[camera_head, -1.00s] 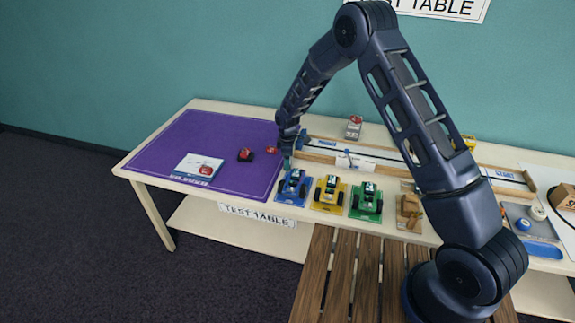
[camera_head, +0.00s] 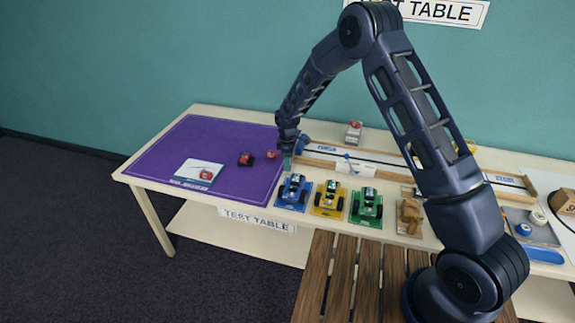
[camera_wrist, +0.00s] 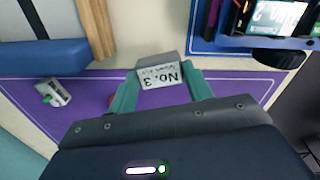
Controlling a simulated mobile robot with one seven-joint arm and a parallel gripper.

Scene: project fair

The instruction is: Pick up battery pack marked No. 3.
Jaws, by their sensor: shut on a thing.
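My gripper (camera_wrist: 158,80) is shut on a grey battery pack (camera_wrist: 172,59) in the wrist view. The pack's white label reads "No. 3" upside down, and a teal finger is on each side of it. In the head view my gripper (camera_head: 287,163) is just behind the blue car (camera_head: 293,191), near the right edge of the purple mat. The pack cannot be made out there. Its height above the table is hard to tell.
A yellow car (camera_head: 329,199) and a green car (camera_head: 367,206) stand right of the blue one. A wooden-edged track (camera_head: 330,160) runs behind them. Red items (camera_head: 246,158) lie on the purple mat (camera_head: 200,140), with a white card (camera_head: 185,176). The mat's left part is clear.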

